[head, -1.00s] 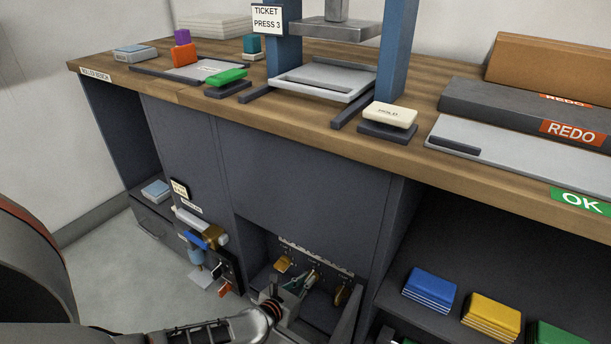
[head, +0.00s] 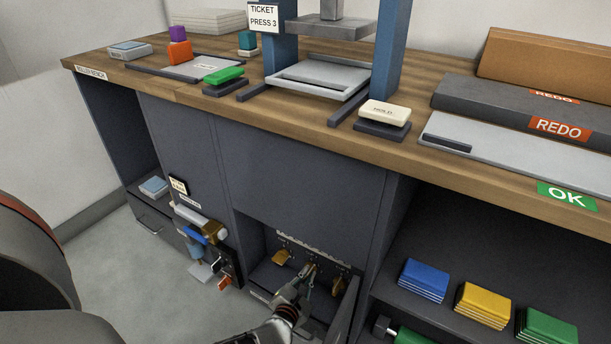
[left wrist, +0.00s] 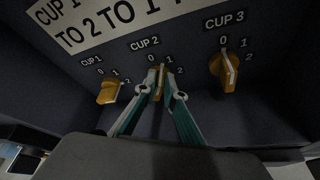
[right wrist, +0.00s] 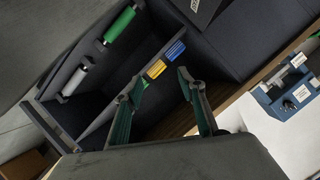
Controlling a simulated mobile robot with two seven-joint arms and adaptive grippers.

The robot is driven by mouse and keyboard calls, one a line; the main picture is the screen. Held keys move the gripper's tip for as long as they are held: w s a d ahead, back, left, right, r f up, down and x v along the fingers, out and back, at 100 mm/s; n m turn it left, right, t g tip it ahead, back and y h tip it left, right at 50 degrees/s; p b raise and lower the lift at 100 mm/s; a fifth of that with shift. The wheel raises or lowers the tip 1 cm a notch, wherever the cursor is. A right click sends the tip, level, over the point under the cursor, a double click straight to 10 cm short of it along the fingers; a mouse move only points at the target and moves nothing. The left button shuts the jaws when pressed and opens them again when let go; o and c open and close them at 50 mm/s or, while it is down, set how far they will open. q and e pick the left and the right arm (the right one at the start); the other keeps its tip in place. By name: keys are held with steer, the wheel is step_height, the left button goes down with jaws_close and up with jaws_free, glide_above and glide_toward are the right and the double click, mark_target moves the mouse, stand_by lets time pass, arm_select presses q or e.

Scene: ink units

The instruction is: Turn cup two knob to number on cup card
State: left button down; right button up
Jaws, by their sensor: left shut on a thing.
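The orange cup two knob (left wrist: 157,83) sits under the CUP 2 label, between the fingers of my left gripper (left wrist: 158,94) in the left wrist view. The gripper is shut on it. Its pointer looks close to the 1, partly hidden by the fingers. In the head view my left gripper (head: 307,284) reaches into the lower bay at this knob (head: 311,271). A white card (left wrist: 105,22) above the knobs shows cut-off text, "CUP 1" and "TO 2 TO 1". My right gripper (right wrist: 162,80) is open and empty, away from the knobs.
Cup one knob (left wrist: 108,91) is left, its pointer near 2; cup three knob (left wrist: 229,72) is right, its pointer near 0. A side wall of the bay (head: 344,312) stands close right of my left gripper. A valve assembly (head: 211,231) juts out at left.

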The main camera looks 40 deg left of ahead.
arm_select(q)
steer(key=shift+d+f+m+y+b, duration=0.15)
steer(key=shift+f+m+y+b, duration=0.2)
steer(key=shift+m, duration=0.25)
steer(key=shift+r+m+y, duration=0.1)
steer(key=shift+m+y, duration=0.15)
steer(key=shift+m, duration=0.05)
arm_select(e)
steer(key=shift+a+r+m, duration=0.15)
steer(key=shift+a+m, duration=0.35)
steer(key=shift+m, duration=0.4)
arm_select(q)
steer(key=c, duration=2.1)
jaws_free()
steer(key=shift+c, duration=0.2)
steer(key=shift+r, duration=0.1)
